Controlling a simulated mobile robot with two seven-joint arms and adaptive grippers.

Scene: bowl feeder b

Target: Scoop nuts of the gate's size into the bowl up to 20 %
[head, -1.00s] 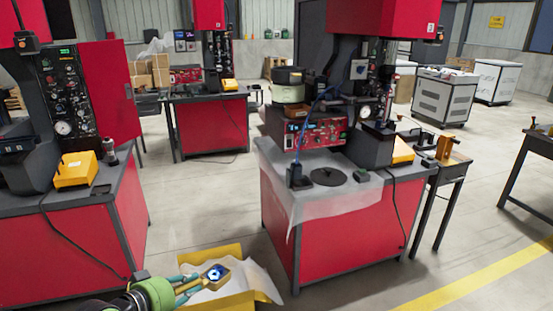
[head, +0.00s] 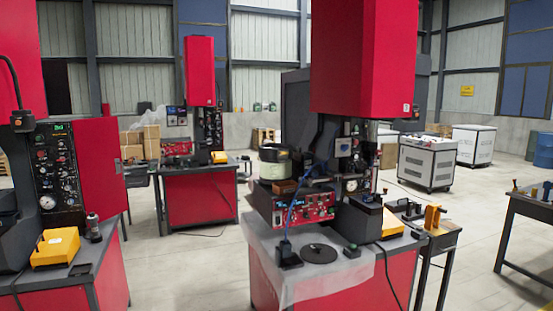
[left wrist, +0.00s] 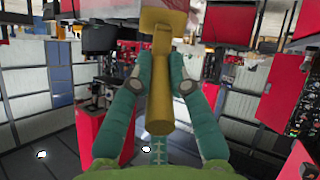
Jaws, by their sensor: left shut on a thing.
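My left gripper (left wrist: 159,88) shows in the left wrist view, with its teal fingers shut on the handle of a yellow scoop (left wrist: 160,28). The scoop's head extends beyond the fingertips; what it holds is hidden from this side. In the head view neither gripper shows. A pale round bowl (head: 275,161) with a dark top sits on the red control unit (head: 305,206) of the middle press. The inside of the bowl and any gate on it are too small to make out. No nuts can be made out.
The middle press table (head: 270,247) carries a draped sheet, a black disc (head: 319,253) and a blue-cabled black device (head: 287,256). The red press column (head: 362,60) overhangs it. Another press table with a yellow box (head: 55,247) stands left. Grey floor lies between.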

